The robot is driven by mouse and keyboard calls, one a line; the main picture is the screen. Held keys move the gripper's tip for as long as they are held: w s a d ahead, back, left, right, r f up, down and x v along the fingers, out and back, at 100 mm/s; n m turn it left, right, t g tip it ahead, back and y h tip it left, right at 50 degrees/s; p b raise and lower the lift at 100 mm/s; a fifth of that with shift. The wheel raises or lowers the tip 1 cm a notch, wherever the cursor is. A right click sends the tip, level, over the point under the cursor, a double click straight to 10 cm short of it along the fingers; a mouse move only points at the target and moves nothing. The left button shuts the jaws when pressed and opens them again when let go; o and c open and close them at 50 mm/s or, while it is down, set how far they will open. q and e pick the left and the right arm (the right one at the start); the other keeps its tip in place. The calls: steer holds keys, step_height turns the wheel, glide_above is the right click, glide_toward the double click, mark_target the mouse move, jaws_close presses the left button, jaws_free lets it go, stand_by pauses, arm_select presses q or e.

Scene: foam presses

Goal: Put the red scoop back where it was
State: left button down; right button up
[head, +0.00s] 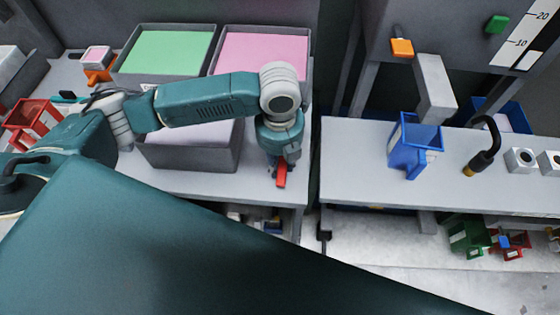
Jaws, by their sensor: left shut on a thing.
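My left gripper (282,162) points down above the right end of the left table. It is shut on a red piece (282,177), which I take to be the red scoop. Only a short red part shows below the fingers; the rest is hidden by the gripper. I cannot tell whether it touches the table. A red open-frame holder (32,120) stands at the far left of the table, partly behind my arm. My right gripper is not in view.
Grey bins with a green sheet (168,52) and a pink sheet (262,52) stand at the back of the left table (225,185). A grey box (190,157) sits under my arm. Across a gap, the right table (360,170) bears a blue container (413,145) and a black hooked lamp (484,155).

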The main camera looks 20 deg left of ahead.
arm_select(q)
steer(key=c, duration=1.4)
jaws_free()
steer(key=shift+f, duration=0.15)
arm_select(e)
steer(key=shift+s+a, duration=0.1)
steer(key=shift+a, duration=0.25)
arm_select(q)
steer(key=shift+r, duration=0.6)
step_height(320, 180, up, 11)
steer(key=shift+s+r+b, duration=0.1)
steer(key=shift+b, duration=0.8)
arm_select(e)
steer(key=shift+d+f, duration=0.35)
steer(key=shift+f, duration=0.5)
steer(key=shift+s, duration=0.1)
